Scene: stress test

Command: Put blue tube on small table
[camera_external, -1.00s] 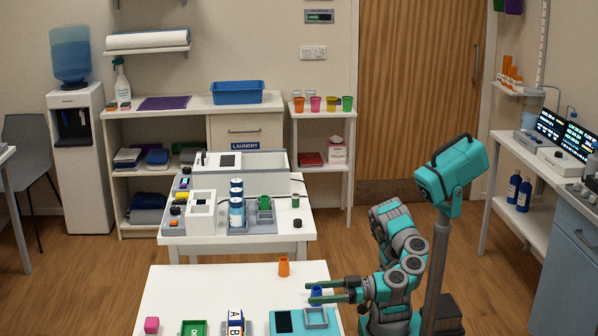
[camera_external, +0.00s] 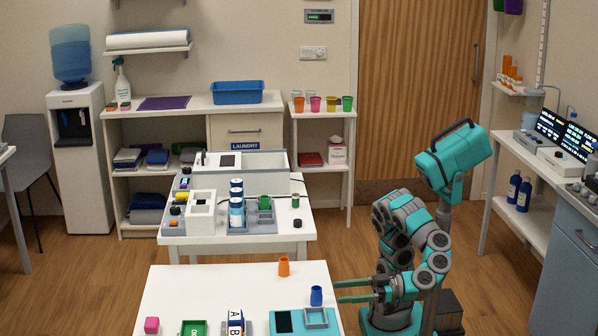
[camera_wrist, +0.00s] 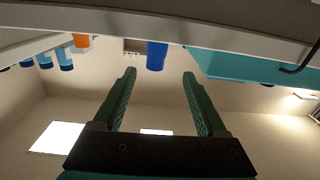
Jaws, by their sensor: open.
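The blue tube (camera_external: 316,295) stands upright near the right edge of the white front table (camera_external: 210,285). In the wrist view the blue tube (camera_wrist: 156,55) shows beyond the fingertips, centred in the gap between them. My gripper (camera_external: 338,291) is open and empty just right of the tube, with its fingers pointing left at it and a small gap between. The open fingers also show in the wrist view (camera_wrist: 160,75). Which piece of furniture is the small table I cannot tell for certain.
A second white table (camera_external: 240,246) and a narrow stand with several coloured cups (camera_external: 322,119) stand behind.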

